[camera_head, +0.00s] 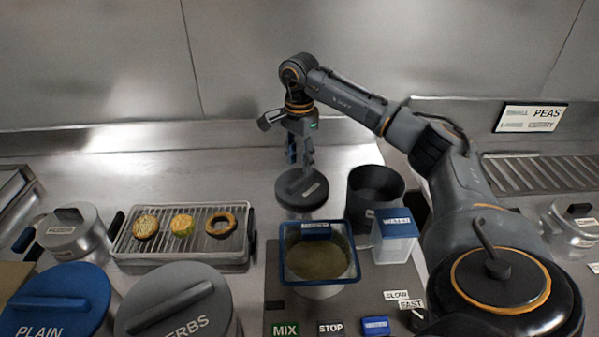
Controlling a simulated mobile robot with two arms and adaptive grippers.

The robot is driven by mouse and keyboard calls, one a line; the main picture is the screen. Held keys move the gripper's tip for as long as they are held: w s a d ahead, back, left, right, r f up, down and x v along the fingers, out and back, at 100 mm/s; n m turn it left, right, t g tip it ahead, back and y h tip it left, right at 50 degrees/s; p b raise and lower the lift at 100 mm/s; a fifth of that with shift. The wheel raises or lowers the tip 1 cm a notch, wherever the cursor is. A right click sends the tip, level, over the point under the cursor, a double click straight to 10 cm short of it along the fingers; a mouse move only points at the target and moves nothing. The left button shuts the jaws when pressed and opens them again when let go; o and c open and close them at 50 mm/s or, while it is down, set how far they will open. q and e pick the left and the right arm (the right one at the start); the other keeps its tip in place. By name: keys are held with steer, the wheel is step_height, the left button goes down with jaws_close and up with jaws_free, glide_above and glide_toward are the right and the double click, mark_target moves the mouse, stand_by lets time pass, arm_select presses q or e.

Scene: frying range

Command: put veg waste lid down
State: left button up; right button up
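The dark grey round lid (302,190), with a small pale label, is at or just above the steel counter, left of an open dark bin (376,187). My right gripper (301,162) points straight down over the lid, its fingers closed at the lid's handle. The fingers hide most of the handle, and any gap under the lid is too small to tell. The lid looks level. My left gripper is not in view.
A blue-rimmed container (319,222) stands in front of the lid, with a water box (395,240) to its right. A tray (130,247) of fried rings and patties is at left. Lidded pots fill the front left. The counter behind the tray is clear.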

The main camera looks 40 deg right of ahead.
step_height(320, 180, up, 7)
steer(key=shift+r+b, duration=0.2)
steer(key=shift+b, duration=0.1)
steer(key=shift+f, duration=0.1)
stand_by(0.4)
